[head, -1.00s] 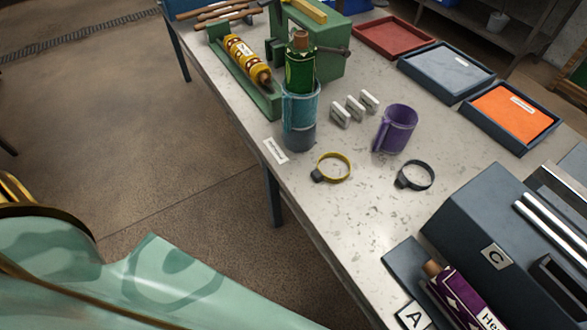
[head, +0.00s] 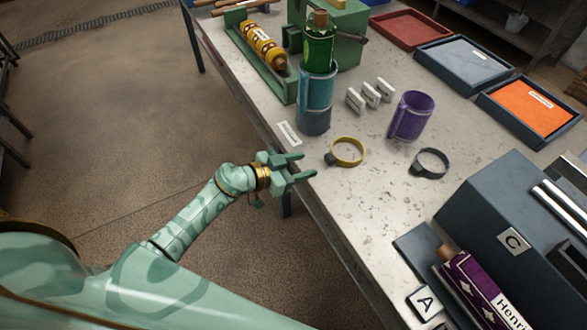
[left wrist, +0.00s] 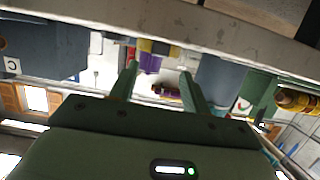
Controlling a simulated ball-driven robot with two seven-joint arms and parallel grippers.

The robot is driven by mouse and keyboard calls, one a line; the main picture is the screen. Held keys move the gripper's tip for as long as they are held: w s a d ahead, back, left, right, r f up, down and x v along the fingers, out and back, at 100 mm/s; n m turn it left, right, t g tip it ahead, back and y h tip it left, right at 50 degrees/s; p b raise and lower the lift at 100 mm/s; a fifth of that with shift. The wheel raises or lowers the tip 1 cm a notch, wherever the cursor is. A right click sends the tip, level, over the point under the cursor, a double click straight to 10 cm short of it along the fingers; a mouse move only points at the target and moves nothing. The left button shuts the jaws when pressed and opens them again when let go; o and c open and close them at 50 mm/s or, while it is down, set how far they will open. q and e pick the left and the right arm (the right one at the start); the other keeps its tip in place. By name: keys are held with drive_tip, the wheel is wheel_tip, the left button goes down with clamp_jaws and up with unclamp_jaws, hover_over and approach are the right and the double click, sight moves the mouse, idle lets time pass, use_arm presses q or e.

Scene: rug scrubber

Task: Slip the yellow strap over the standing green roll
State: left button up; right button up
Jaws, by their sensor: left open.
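The yellow strap (head: 362,156) is a ring with a dark clasp, lying on the table near its left edge in the head view. The green roll (head: 319,46) stands upright with a brown core end on top. My right gripper is not in view.
A green cradle with a yellow roll (head: 262,47) is behind. A dark box (head: 510,205) is at right.

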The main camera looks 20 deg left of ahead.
sight(326, 159)
use_arm(q)
drive_tip(key=b+x, duration=0.1)
drive_tip(key=x, duration=0.1)
drive_tip(key=b+x, duration=0.1)
drive_tip(key=x, duration=0.1)
drive_tip(key=shift+f+b, duration=0.4)
drive_tip(key=shift+w+d, duration=0.85)
drive_tip(key=shift+w, duration=0.3)
drive_tip(key=shift+w+d+f, duration=0.3)
drive_tip(key=shift+w+d, duration=0.05)
drive_tip(key=shift+w, duration=0.1)
drive_tip(key=c, duration=1)
wheel_tip(326, 159, up, 5)
drive_tip(key=p, duration=0.6)
drive_tip(key=shift+r, duration=0.15)
